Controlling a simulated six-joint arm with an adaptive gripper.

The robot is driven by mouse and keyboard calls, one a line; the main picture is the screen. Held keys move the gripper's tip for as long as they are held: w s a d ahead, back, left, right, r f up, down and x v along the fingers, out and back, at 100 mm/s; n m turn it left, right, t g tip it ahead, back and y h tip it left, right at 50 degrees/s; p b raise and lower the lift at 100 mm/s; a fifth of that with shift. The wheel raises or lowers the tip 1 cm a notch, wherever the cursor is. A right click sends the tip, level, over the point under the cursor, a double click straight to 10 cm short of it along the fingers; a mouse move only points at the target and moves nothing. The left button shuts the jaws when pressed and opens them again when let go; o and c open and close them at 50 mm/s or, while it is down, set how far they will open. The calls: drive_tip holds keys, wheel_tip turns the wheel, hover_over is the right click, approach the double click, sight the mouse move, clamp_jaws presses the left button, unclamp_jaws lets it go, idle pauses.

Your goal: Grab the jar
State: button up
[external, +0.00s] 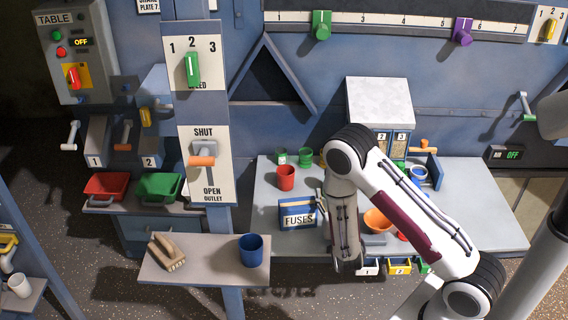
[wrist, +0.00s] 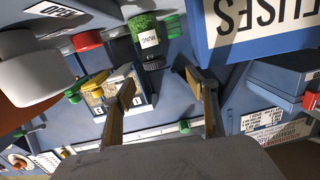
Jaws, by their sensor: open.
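The jar (wrist: 147,38) shows in the wrist view, with green contents, a white label reading MUNG upside down, and a dark lid. In the external view a small green, labelled container (external: 281,158) at the back of the table looks like it. My gripper (wrist: 160,88) is open and empty, its two fingers spread apart. In the wrist view the jar appears ahead of the gap between the fingertips, apart from both.
The blue FUSES box (external: 298,214) looms close on the right in the wrist view (wrist: 250,25). A red cup (external: 286,177) and a green cup (external: 305,157) stand near the jar. An orange bowl (external: 377,220) is right of my arm.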

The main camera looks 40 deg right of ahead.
drive_tip(key=shift+s+d+f+t+h, duration=0.1)
drive_tip(key=shift+s+f+t+h, duration=0.1)
drive_tip(key=shift+s, duration=0.15)
drive_tip(key=shift+s+d+f+t+h, duration=0.1)
drive_tip(key=shift+s+h, duration=0.1)
drive_tip(key=shift+s, duration=0.15)
drive_tip(key=shift+n, duration=0.3)
drive_tip(key=shift+x, duration=2.95)
drive_tip(key=shift+x, duration=3.05)
drive_tip(key=shift+c, duration=0.5)
drive_tip(key=c, duration=1.4)
